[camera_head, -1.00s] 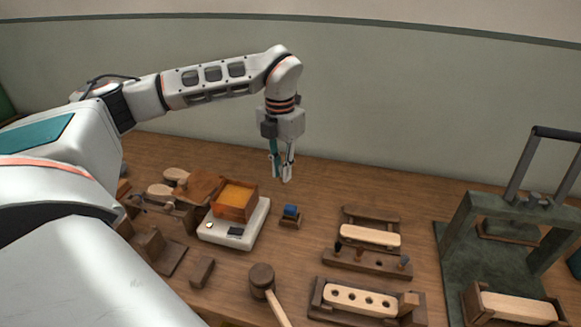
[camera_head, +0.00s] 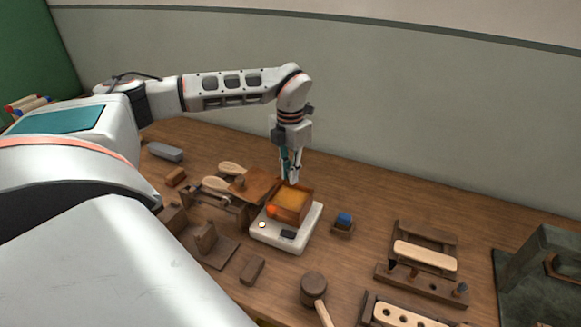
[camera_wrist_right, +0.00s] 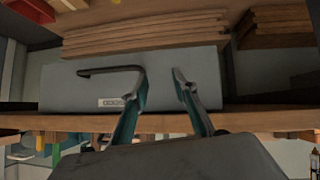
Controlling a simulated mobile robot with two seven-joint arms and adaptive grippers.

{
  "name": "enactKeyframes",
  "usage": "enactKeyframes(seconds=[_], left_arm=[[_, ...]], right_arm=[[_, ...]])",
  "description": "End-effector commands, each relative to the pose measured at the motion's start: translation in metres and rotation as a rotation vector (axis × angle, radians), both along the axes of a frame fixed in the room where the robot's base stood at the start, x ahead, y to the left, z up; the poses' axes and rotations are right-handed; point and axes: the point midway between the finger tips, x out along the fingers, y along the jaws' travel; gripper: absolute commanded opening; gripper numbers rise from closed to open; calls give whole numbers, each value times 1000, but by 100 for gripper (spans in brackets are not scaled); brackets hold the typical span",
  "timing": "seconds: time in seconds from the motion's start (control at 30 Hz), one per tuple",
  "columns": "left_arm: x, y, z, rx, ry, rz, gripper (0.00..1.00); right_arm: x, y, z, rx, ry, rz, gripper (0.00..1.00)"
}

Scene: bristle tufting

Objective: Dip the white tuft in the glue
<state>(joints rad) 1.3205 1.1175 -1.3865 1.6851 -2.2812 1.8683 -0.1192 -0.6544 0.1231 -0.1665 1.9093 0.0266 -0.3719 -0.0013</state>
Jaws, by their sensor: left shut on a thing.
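The glue is an amber, square surface (camera_head: 294,199) in an open wooden box (camera_head: 290,213) on a white heater plate (camera_head: 276,237). My left gripper (camera_head: 291,178) points down over or just behind the back edge of this box. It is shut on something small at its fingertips. The white tuft cannot be made out there against the pale fingers, and I cannot tell whether anything touches the glue. My right gripper (camera_wrist_right: 160,80) shows in the right wrist view with its fingers apart and nothing visible between them.
A small block with a blue top (camera_head: 343,220) stands right of the heater. A mallet (camera_head: 314,287) lies in front. Wooden brush bodies and racks (camera_head: 425,254) stand to the right. In the right wrist view, a grey box (camera_wrist_right: 70,88) sits on a shelf.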

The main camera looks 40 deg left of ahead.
Motion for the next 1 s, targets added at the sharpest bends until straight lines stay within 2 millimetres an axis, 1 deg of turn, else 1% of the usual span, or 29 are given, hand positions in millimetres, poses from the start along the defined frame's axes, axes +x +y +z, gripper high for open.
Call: enactKeyframes(seconds=[0.03,0.27,0.5,0.73,1.0], left_arm=[[-1,0,-6,0,3,0,5],[-1,0,-27,0,2,0,5],[0,0,-47,0,1,1,5],[0,0,-57,0,0,0,5],[0,0,-59,0,0,0,5]], right_arm=[[0,-1,0,-3,1,3,28],[-1,1,-2,-2,1,6,28],[1,12,-3,16,-9,16,28],[6,15,4,23,-28,18,28],[9,16,8,25,-36,18,28]])
